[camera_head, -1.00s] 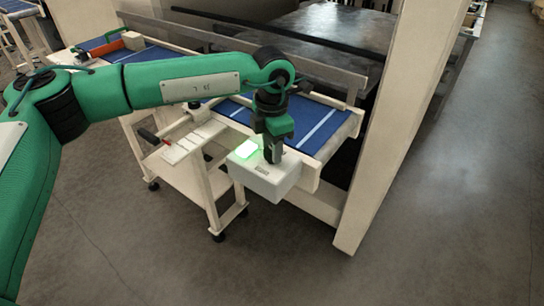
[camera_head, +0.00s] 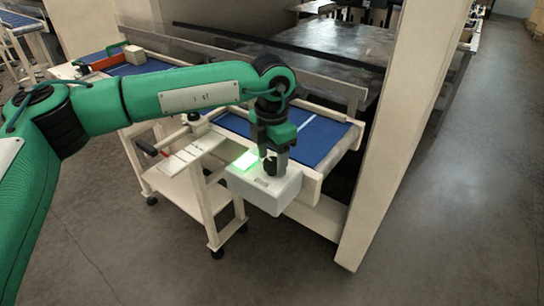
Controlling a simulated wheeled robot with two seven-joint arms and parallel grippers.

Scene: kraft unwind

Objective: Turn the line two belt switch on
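The switch box (camera_head: 262,195) is a white box on the near end of the blue-topped belt conveyor (camera_head: 325,138). A lit green patch (camera_head: 244,161) glows on its top, left of my gripper. My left gripper (camera_head: 270,166) points down onto the box top, right beside the lit patch. Its dark fingertips look at or just above the surface; contact is not clear. The fingers overlap in this view, so their opening cannot be read. My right gripper is not in view.
A cream post (camera_head: 400,140) stands close to the right of the conveyor. A wheeled cream cart (camera_head: 185,185) stands left of the box. A stack of pale pieces (camera_head: 134,54) sits at the belt's far left. Open floor (camera_head: 460,200) lies to the right.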

